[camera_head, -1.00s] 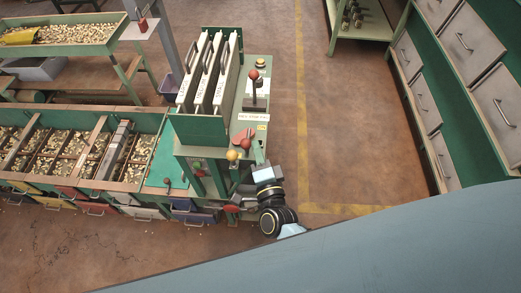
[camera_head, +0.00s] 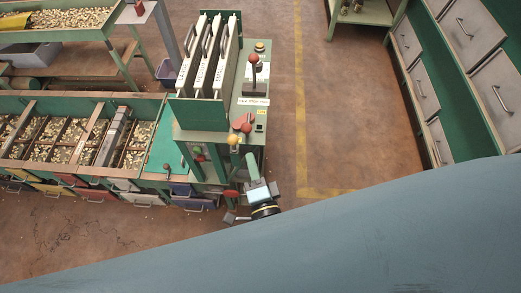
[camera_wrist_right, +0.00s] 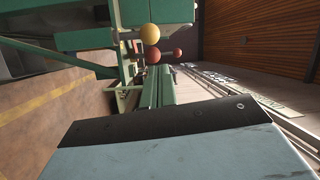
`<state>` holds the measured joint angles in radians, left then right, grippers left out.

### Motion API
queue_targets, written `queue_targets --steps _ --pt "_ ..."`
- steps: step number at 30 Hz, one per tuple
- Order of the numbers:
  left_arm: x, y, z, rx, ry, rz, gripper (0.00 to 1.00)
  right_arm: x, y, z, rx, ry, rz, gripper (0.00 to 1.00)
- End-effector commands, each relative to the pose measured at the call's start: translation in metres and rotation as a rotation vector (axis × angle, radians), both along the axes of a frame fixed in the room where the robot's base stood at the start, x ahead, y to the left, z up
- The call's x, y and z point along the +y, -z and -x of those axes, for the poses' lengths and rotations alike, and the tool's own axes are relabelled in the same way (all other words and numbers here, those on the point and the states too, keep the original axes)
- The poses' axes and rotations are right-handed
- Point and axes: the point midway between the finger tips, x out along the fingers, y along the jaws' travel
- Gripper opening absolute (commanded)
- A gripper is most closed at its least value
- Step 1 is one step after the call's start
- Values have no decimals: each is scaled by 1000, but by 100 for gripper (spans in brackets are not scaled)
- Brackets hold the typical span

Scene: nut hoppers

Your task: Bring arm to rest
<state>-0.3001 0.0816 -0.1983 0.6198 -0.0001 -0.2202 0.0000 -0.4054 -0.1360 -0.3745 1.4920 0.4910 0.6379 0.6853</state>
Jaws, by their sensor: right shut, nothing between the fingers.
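My right gripper (camera_head: 258,190) is at the front right corner of the green machine stand (camera_head: 205,120), low beside its frame. It is shut and empty; its fingertips are hard to make out at this size. The forearm behind it is mostly hidden by a large blue-grey surface of my own body. In the right wrist view, a blue-grey block with a dark edge, part of my own arm, fills the bottom. Beyond it are a yellow ball knob (camera_wrist_right: 150,33) and red ball knobs (camera_wrist_right: 153,55) of the stand, apart from the block. My left gripper is not in view.
A lever with a red knob (camera_head: 253,59) stands on the machine. Nut hoppers (camera_head: 88,92) with coloured drawers are at left. Grey drawers (camera_head: 465,25) line the right side. The brown floor (camera_head: 345,110) between is clear, with a yellow line.

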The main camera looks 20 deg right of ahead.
Motion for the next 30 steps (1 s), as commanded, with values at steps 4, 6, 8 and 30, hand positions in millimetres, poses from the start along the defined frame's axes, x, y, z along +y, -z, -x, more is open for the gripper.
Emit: queue_targets --steps 4,6,8,30 --pt "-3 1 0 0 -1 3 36 7 1 5 1 0 0 0" --pt "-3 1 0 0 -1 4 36 7 0 5 0 0 0 0" --pt "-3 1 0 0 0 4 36 7 0 5 0 0 0 0" --pt "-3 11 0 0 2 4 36 8 116 33 256 -191 341 0"
